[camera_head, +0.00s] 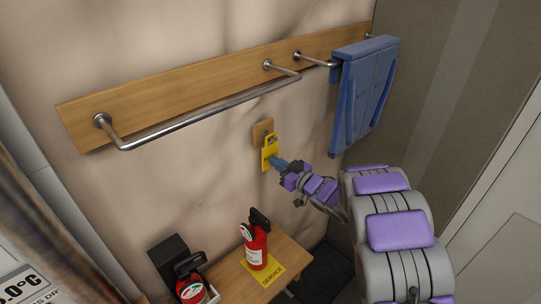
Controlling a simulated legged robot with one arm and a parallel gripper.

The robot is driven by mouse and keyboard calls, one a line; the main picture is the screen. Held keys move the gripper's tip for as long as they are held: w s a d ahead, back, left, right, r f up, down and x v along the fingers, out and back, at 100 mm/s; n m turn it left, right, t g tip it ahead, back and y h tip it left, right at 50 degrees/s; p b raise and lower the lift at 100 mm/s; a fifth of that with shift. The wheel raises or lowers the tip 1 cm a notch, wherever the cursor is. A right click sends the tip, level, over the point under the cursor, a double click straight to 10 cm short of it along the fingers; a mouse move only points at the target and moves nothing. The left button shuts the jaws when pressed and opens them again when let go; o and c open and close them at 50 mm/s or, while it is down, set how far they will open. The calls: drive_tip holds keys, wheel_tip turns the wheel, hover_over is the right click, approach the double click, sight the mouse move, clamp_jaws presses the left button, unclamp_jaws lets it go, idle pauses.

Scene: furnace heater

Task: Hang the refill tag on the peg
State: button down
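The yellow refill tag (269,153) is upright in front of a small wooden block (262,131) on the wall, below the metal rail. My gripper (277,162) is at the lower right part of the tag, and its fingers appear closed on the tag's edge. The top of the tag overlaps the lower part of the wooden block. The peg cannot be made out; I cannot tell whether the tag is around it or only in front of it.
A metal rail (205,112) on a wooden board and a blue folded seat (362,95) are above. Below, a red extinguisher (256,246) stands by a yellow SERVICE label (265,273) on a wooden table (285,259). Another extinguisher (192,291) stands at lower left.

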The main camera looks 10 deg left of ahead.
drive_tip(key=shift+r, duration=0.15)
idle(0.3)
drive_tip(key=shift+r+p, duration=0.55)
drive_tip(key=shift+p, duration=0.15)
drive_tip(key=shift+p+v, duration=0.4)
drive_tip(key=shift+v, duration=1.35)
drive_tip(key=shift+s, duration=0.1)
drive_tip(key=shift+p+v, duration=0.45)
drive_tip(key=shift+v, duration=1.25)
